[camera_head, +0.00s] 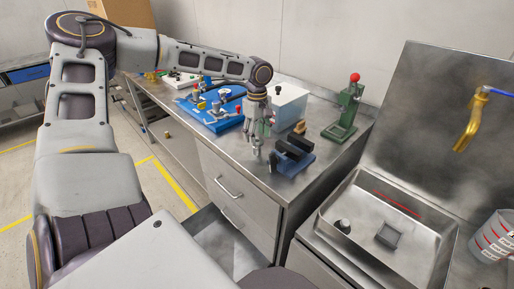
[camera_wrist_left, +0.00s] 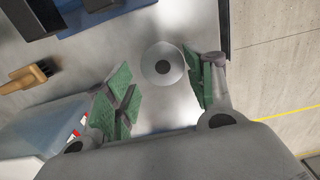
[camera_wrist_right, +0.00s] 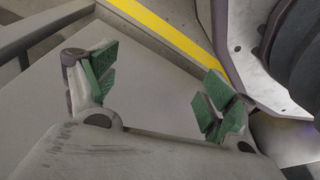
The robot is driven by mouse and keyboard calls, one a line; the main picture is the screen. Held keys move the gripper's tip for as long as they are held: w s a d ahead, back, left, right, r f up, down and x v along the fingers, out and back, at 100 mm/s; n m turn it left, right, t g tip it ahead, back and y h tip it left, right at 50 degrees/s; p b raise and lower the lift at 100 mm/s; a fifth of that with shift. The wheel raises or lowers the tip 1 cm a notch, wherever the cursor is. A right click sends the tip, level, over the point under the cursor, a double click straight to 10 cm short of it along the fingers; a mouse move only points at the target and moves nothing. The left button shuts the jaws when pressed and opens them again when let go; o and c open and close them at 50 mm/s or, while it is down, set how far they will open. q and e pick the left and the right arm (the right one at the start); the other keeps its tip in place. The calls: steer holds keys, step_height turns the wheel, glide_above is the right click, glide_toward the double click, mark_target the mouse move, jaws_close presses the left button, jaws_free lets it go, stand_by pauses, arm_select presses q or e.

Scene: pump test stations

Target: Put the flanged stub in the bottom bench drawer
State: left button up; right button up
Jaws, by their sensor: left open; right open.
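The flanged stub (camera_wrist_left: 163,64), a light grey round flange with a dark centre hole, is on the steel bench top. In the left wrist view it lies just ahead of and between the green-padded fingers of my left gripper (camera_wrist_left: 155,98), which is open with gaps to both sides. In the head view my left gripper (camera_head: 258,148) points down over the bench's front; the stub is hard to make out there. The bottom bench drawer (camera_head: 222,243) is pulled open, with its visible floor bare. My right gripper (camera_wrist_right: 157,88) is open and empty above a plain grey surface, apparently the drawer.
A dark blue-based fixture (camera_head: 291,158) and a wooden-handled brush (camera_head: 299,127) are close to the left gripper. A white box (camera_head: 289,103), a green press (camera_head: 344,110) and a blue pump board (camera_head: 211,106) stand behind. A sink (camera_head: 395,230) is at right. The upper drawer (camera_head: 235,193) is closed.

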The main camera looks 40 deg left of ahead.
mark_target(257, 141)
arm_select(q)
steer(key=shift+s+d+f, duration=0.1)
steer(key=shift+s+f, duration=0.05)
steer(key=shift+f, duration=0.55)
step_height(257, 141, down, 3)
steer(key=shift+s+r+b, duration=0.15)
steer(key=shift+b, duration=0.25)
steer(key=shift+f, duration=0.6)
arm_select(e)
steer(key=shift+a+r, duration=0.25)
steer(key=shift+r, duration=0.3)
steer(key=shift+a+r, duration=0.25)
steer(key=shift+r, duration=0.25)
